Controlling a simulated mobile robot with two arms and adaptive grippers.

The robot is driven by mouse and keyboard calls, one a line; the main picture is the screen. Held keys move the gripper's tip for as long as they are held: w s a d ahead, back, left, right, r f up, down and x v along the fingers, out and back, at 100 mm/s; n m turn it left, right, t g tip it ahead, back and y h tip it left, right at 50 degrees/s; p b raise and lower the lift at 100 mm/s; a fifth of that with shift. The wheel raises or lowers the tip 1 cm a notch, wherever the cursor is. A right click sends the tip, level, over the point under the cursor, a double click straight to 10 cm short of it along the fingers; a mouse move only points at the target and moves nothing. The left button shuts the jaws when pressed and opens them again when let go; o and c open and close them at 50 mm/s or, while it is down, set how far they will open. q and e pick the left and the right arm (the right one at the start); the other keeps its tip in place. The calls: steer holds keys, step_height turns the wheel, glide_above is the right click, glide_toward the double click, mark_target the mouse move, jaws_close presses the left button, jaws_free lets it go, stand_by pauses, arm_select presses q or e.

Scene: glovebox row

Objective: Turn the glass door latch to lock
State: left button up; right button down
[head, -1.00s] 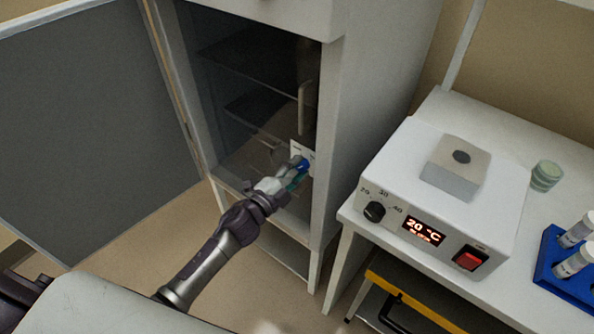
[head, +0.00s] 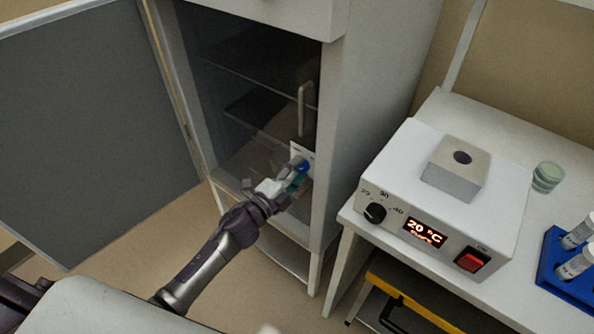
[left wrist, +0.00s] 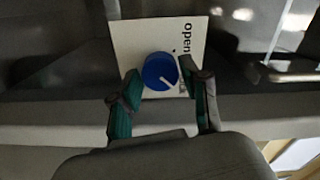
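The glass door (head: 262,85) of the tall cabinet appears closed, with a vertical handle (head: 304,108) on its right side. The latch is a round blue knob (head: 303,166) on a white plate below the handle. In the left wrist view the blue knob (left wrist: 160,72) has a white mark pointing to the lower right. Small gaps seem to show beside the knob. My right gripper is not in view.
A grey outer door panel (head: 95,130) stands swung open at the left. At the right a white table holds a heater box (head: 440,205) reading 20 °C, a green cup (head: 547,177) and a blue tube rack (head: 565,270). A yellow-edged case (head: 410,305) sits below.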

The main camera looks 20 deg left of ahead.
arm_select(q)
steer(key=shift+o, duration=0.7)
steer(key=v, duration=1.2)
